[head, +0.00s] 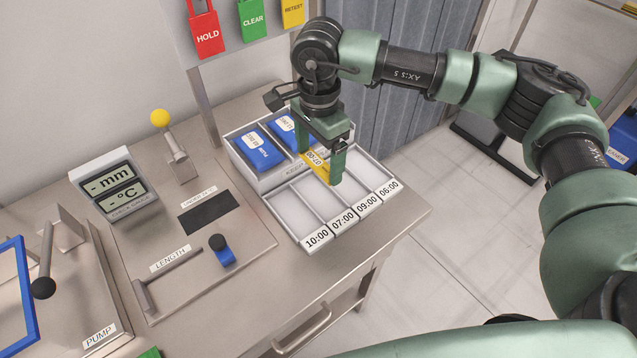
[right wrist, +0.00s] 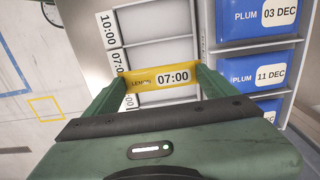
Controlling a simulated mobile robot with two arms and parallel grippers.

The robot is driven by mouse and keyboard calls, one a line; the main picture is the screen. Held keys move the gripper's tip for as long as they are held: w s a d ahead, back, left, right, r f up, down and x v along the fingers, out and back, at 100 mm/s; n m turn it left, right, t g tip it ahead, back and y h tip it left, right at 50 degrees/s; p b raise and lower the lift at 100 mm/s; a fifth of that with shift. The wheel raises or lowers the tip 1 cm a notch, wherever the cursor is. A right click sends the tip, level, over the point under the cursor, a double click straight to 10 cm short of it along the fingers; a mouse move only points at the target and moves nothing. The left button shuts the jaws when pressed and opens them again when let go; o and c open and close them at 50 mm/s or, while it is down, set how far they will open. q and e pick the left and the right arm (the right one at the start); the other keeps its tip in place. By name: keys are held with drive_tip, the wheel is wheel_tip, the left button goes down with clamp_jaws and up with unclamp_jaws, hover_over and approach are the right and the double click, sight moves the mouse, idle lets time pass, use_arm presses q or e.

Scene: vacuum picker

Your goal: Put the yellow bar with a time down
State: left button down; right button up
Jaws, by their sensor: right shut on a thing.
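My right gripper (head: 320,164) is shut on the yellow bar (head: 317,168), with one finger at each end of it. In the right wrist view the bar (right wrist: 145,84) reads LEMON 07:00 and sits between the fingertips (right wrist: 160,82). It is held over the white slotted tray (head: 311,250), near the back of its slots; I cannot tell its exact height. The tray's front labels read 10:00, 07:00, 09:00 and 06:00. The visible parts of the slots look empty; the gripper and bar hide some of them. My left gripper is not in view.
Blue PLUM packs (head: 254,151) lie in the bin behind the slots. Left of the tray are a blue slider with a black knob (head: 221,250), a yellow-knobbed lever (head: 160,118) and a display (head: 115,187). The bench's right edge is near the tray.

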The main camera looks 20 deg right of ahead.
drive_tip(key=p, duration=0.1)
hover_over(318, 198)
wheel_tip(318, 198, down, 6)
wheel_tip(318, 198, down, 4)
drive_tip(key=shift+r+p, duration=0.15)
drive_tip(key=shift+p, duration=0.45)
drive_tip(key=shift+f, duration=0.4)
drive_tip(key=shift+f, duration=0.2)
drive_tip(key=o, duration=1.2)
drive_tip(key=shift+r, duration=0.1)
